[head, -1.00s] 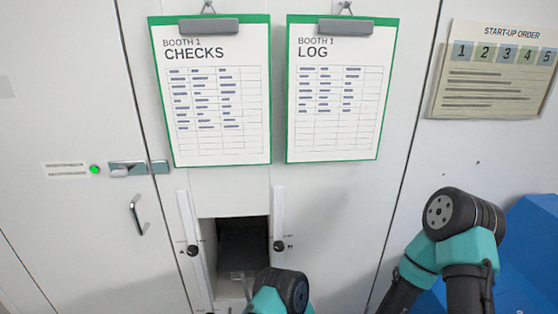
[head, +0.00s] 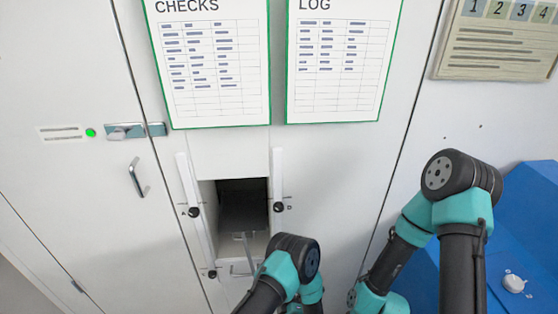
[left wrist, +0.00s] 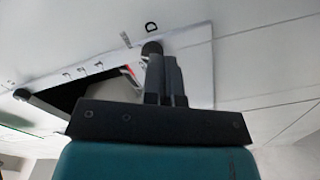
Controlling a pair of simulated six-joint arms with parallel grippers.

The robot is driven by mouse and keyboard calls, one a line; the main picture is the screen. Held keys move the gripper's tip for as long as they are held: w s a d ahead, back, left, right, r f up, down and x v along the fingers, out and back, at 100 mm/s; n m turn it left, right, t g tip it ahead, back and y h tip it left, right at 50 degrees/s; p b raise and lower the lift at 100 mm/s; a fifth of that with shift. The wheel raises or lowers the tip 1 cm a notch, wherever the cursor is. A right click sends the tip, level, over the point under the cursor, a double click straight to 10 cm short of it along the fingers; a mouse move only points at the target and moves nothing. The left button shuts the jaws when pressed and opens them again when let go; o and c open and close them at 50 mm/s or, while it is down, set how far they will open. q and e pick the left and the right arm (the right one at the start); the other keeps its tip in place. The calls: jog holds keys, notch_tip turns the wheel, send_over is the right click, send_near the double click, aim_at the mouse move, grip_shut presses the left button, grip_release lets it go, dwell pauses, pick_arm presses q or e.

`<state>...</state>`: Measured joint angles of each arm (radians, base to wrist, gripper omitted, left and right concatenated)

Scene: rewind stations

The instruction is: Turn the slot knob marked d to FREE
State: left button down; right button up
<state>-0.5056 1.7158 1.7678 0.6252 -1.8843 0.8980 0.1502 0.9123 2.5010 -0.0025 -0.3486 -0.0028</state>
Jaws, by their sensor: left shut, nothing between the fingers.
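In the head view, the slot knob beside the small letter at the right of the open slot (head: 246,218) is a black round knob (head: 279,207). The letter D shows in the left wrist view, with a dark knob (left wrist: 152,47) just below it. My left gripper (left wrist: 162,60) is shut and empty there, its fingertips close under this knob; I cannot tell whether they touch it. The knob's pointing direction is too small to tell. My right gripper is out of view.
Other black knobs are at the slot's left, marked A (head: 194,211), and below it (head: 212,274). White upright strips flank the slot. A door handle (head: 138,178) is at left; a blue surface with a white knob (head: 514,283) is at right.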

pick_arm(q)
jog(key=shift+s, duration=0.1)
jog(key=shift+s+r, duration=0.5)
jog(key=shift+w, duration=0.1)
